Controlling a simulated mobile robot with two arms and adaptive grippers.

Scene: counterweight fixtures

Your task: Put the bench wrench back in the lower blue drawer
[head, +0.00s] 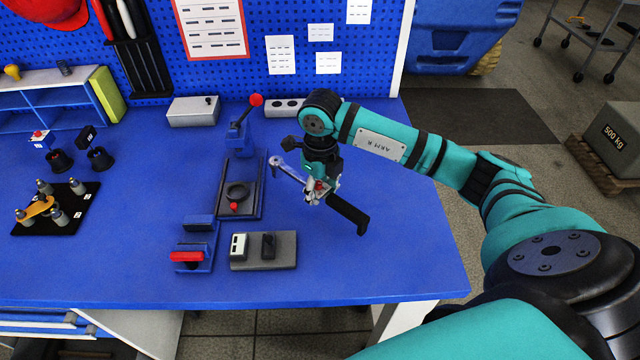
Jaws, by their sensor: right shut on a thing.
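My right gripper (318,188) is shut on the bench wrench (290,172) and holds it tilted over the right part of the blue bench. The wrench's silver head points up and left, and its black handle runs down and right beyond the fingers. The fingers hide its middle part. Blue drawer fronts (35,328) show under the bench at the bottom left, cut off by the picture's edge. I cannot tell which is the lower drawer or how far any is open. My left gripper is not in view.
A black board with several weights (56,210) lies at the left. The bench's front right area is clear.

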